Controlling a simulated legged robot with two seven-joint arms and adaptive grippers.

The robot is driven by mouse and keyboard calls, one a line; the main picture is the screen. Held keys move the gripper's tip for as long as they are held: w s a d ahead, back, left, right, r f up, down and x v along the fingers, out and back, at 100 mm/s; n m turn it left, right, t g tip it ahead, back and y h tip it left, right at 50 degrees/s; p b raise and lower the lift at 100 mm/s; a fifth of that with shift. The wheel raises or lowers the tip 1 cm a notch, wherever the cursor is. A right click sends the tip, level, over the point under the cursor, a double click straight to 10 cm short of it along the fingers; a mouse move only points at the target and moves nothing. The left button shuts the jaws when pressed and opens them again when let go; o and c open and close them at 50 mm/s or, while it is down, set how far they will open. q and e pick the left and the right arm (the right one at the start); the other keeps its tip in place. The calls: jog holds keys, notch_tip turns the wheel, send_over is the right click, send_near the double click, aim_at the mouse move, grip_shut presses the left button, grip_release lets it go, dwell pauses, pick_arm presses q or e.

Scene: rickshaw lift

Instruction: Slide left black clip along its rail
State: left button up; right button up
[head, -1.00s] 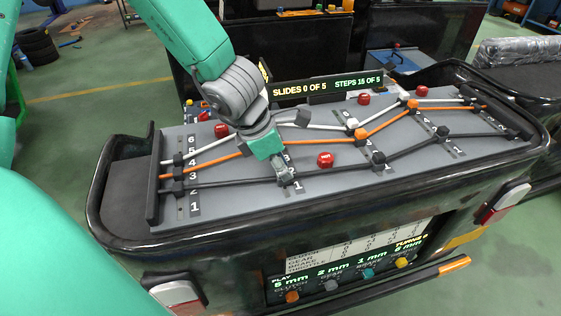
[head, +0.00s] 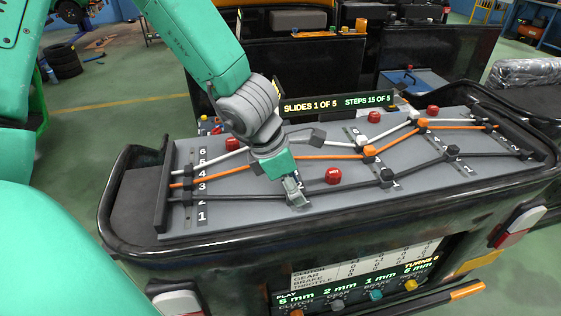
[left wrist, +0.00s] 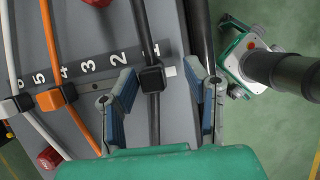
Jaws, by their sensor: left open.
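The left black clip (left wrist: 151,79) sits on its black rail (left wrist: 145,30) in the left wrist view, near the marks 1 and 2 of a numbered strip. My left gripper (left wrist: 165,95) is open around it, one blue-lined finger on each side. The left finger is close to the clip and a gap shows on the right; I cannot tell whether the left one touches. In the head view my left gripper (head: 297,200) is low over the grey board (head: 240,215) and hides the clip. My right gripper is not in view.
An orange clip (left wrist: 50,99) and a dark clip (left wrist: 15,105) sit on neighbouring rails. A red knob (head: 333,176) is just right of the gripper. Another black clip (head: 387,175) is farther right. A raised black rim (head: 330,222) edges the board. The display (head: 330,104) reads slides 1 of 5.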

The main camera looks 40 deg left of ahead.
aim_at(282, 202)
pick_arm(q)
jog(key=shift+s+a+r, duration=0.15)
jog(key=shift+a+r, duration=0.4)
jog(key=shift+r, duration=0.05)
jog(key=shift+s+a+r, duration=0.15)
jog(key=shift+a+r, duration=0.4)
jog(key=shift+r, duration=0.05)
jog(key=shift+s+a+r, duration=0.1)
jog(key=shift+a+r, duration=0.05)
jog(key=shift+r, duration=0.2)
jog(key=v, duration=0.7)
jog(key=shift+s+a+r, duration=0.15)
jog(key=shift+s+r, duration=0.05)
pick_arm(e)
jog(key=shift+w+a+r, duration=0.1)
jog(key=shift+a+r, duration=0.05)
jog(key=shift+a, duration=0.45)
pick_arm(q)
jog(key=shift+d, duration=0.3)
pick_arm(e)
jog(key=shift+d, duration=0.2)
pick_arm(q)
jog(key=shift+s, duration=0.1)
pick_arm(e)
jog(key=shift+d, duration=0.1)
